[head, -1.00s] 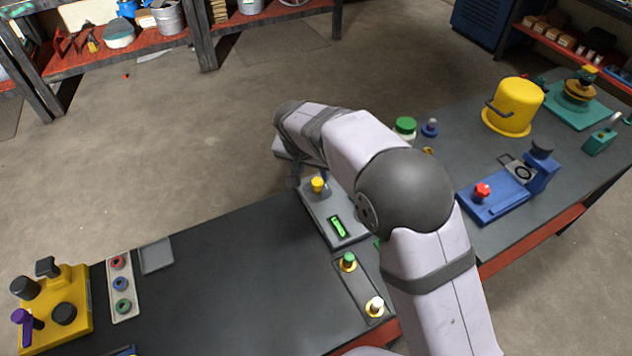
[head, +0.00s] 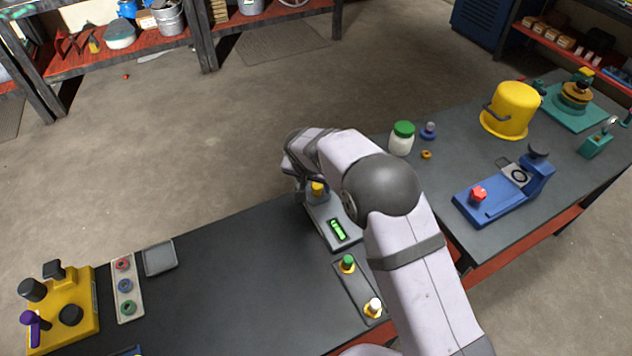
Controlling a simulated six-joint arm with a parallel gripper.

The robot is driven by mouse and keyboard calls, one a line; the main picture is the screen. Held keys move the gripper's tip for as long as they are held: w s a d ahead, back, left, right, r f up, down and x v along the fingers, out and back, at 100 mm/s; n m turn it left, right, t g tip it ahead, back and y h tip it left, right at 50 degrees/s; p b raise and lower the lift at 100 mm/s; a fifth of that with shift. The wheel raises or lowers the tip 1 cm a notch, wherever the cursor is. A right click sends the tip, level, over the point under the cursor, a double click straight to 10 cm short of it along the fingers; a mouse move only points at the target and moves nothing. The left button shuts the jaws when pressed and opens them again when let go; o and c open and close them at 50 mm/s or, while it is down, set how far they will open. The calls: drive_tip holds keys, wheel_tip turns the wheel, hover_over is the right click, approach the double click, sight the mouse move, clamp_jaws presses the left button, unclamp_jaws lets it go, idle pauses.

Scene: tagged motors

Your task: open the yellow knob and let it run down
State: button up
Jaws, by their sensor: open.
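The yellow knob (head: 318,188) sits on top of a grey unit (head: 322,212) at the back edge of the bench, left of my arm. The unit has a small lit green display (head: 337,229) toward its front. My gripper (head: 312,192) is low at the knob, with the jaws open. The wrist hides part of the knob and the back of the unit. I cannot tell whether the fingers touch the knob.
A plate with a green button (head: 347,263) and a white button (head: 374,307) lies in front of the unit. Right of my arm stand a white jar with green lid (head: 402,139), a blue device (head: 503,192) and a yellow bucket (head: 511,110).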

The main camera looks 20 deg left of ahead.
drive_tip(key=shift+c, duration=0.4)
drive_tip(key=c, duration=1)
